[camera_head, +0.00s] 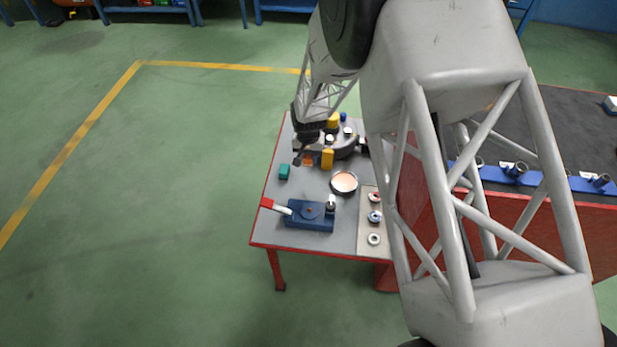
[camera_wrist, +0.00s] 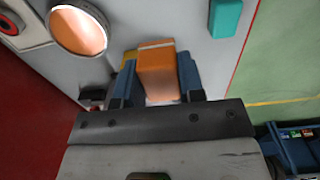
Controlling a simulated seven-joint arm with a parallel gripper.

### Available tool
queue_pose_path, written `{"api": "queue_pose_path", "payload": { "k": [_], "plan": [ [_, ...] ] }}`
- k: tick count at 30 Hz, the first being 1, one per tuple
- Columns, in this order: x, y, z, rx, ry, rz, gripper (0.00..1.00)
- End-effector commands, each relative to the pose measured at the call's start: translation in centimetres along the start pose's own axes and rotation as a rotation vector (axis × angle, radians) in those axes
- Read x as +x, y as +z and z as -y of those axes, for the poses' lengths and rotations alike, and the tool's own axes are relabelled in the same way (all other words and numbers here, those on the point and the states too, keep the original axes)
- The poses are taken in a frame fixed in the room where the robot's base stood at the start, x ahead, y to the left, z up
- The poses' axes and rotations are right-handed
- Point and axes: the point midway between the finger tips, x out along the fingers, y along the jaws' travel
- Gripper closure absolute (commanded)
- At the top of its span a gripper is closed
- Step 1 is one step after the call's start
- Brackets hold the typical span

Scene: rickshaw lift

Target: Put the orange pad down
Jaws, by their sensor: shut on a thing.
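The orange pad (camera_wrist: 157,70) is a block with a pale stripe across its far end. In the wrist view it sits between the two blue fingers of my gripper (camera_wrist: 158,82), which is shut on it. In the head view the orange pad (camera_head: 308,159) shows as a small patch beside my gripper (camera_head: 299,157), over the back left part of the grey table (camera_head: 258,230). I cannot tell whether its underside touches anything.
A teal block (camera_head: 284,172) stands at the left, also in the wrist view (camera_wrist: 225,17). A copper-coloured dish (camera_head: 344,182), a blue fixture (camera_head: 311,214) and several rings (camera_head: 374,239) are in front.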

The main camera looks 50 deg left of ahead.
Motion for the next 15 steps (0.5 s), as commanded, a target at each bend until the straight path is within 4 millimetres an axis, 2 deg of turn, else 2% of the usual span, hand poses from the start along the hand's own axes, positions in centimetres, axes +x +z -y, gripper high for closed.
{"api": "queue_pose_path", "payload": {
  "k": [10, 15],
  "plan": [
    [4.3, 0.0, 0.0, 0.001, 0.001, 0.002, 0.83],
    [5.7, -0.1, 0.0, 0.001, 0.000, 0.000, 0.83]
  ]
}}
